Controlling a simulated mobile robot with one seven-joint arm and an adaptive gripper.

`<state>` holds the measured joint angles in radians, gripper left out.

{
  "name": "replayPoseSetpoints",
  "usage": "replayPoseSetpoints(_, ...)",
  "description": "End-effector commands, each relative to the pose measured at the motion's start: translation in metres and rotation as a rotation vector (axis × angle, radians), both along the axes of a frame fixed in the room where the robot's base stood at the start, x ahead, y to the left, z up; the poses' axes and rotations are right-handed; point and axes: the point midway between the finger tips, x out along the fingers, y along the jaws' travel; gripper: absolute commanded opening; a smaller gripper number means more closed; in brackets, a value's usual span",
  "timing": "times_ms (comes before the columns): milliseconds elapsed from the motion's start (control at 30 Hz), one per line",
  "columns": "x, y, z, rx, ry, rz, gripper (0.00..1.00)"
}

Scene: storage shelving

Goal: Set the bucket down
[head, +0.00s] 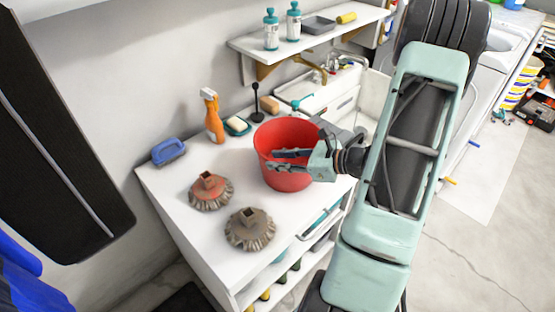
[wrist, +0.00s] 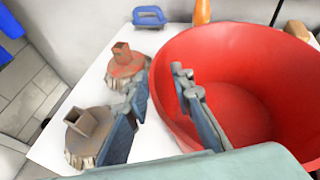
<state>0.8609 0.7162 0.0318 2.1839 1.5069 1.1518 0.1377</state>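The red bucket (head: 285,182) appears to stand upright on the white worktop, near its right end; it fills the right side of the wrist view (wrist: 255,80). My gripper (head: 282,161) is at the bucket's near rim. In the wrist view my gripper (wrist: 158,88) has its fingers spread apart, one inside the bucket and one outside, with the rim between them. A gap shows between the outer finger and the bucket wall. The bucket's inside looks empty where it can be seen. Its base contact is partly hidden in the wrist view.
The white worktop (head: 165,190) also holds a red-topped brush (head: 211,190), a brown brush (head: 249,230), a blue brush (head: 168,152), an orange spray bottle (head: 213,118) and a soap dish (head: 237,126). A wall shelf (head: 340,33) is above. Bare worktop lies left of the bucket.

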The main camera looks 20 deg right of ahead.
Motion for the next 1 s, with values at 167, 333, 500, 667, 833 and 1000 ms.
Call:
replayPoseSetpoints(167,-0.026,-0.024,0.014,-0.004,-0.001,-0.007,0.22)
replayPoseSetpoints(333,-0.053,-0.046,0.028,-0.004,0.0,-0.007,0.22)
replayPoseSetpoints(500,-0.072,-0.061,0.039,-0.002,0.0,-0.005,0.22)
replayPoseSetpoints(667,-0.08,-0.067,0.043,-0.001,0.0,-0.003,0.22)
replayPoseSetpoints(833,-0.082,-0.068,0.044,-0.001,0.0,-0.003,0.22)
replayPoseSetpoints(1000,-0.081,-0.068,0.044,-0.001,0.0,-0.003,0.22)
